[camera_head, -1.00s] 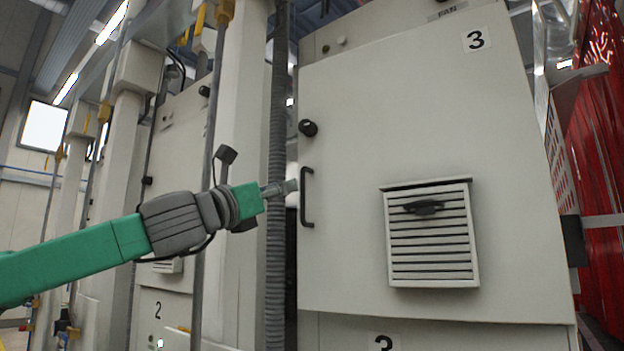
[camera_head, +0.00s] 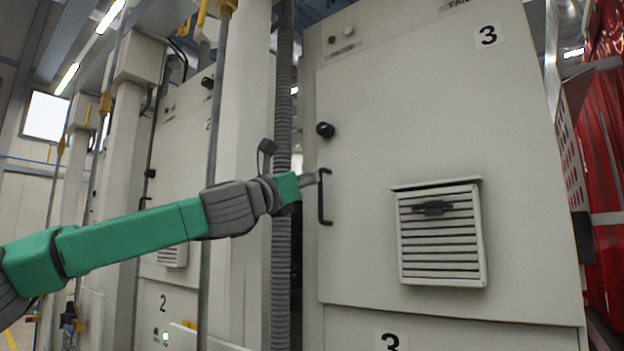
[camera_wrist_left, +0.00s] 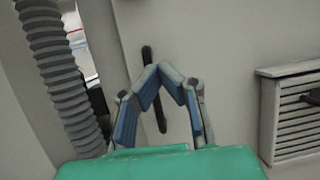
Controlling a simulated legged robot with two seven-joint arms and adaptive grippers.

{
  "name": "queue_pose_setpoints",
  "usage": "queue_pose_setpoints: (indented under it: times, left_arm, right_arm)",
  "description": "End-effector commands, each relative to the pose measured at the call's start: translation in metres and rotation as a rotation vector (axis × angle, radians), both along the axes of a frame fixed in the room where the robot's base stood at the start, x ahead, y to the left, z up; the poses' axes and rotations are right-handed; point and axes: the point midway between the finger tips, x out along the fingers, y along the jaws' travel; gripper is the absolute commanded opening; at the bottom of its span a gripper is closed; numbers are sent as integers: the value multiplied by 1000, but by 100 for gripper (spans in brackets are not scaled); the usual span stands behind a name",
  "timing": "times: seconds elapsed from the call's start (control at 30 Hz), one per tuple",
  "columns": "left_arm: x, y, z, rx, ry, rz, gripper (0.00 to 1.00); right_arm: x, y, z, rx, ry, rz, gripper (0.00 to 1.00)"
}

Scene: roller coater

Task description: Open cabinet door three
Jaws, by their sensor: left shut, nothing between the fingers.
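Cabinet door three (camera_head: 440,120) is a pale grey panel with a "3" label at its upper right. It looks flat in its frame. Its black bar handle (camera_head: 327,197) stands upright near the left edge, below a round black knob (camera_head: 325,130). My left gripper (camera_head: 318,176) is at the handle's left side, near its upper end. In the left wrist view the gripper (camera_wrist_left: 172,72) has its fingertips together in front of the handle (camera_wrist_left: 154,95), partly hiding it. Nothing shows between the fingers, and I cannot tell whether they touch the handle. My right gripper is not in view.
A louvred vent (camera_head: 440,230) juts from the door. A ribbed grey conduit (camera_head: 282,270) and a pale column (camera_head: 245,120) stand left of the door. Cabinet two (camera_head: 180,200) is further left. Red curtain-like sheeting (camera_head: 605,180) hangs at the right.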

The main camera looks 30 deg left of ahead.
Motion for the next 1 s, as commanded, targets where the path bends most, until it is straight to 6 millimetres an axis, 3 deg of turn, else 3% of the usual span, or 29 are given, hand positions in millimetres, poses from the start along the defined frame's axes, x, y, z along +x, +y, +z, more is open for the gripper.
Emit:
queue_pose_setpoints:
  times: [0.1,0.2,0.43,0.63,1.0]
  left_arm:
    - [0,-1,0,1,1,0,0]
    - [0,-2,0,2,1,1,31]
    - [0,-9,2,6,0,0,31]
    - [-9,-3,-3,3,1,0,31]
    - [-76,13,-32,-3,-1,0,31]
  right_arm:
    - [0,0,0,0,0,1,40]
    - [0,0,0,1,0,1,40]
    - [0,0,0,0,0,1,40]
    - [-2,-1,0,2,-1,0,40]
    - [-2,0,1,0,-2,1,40]
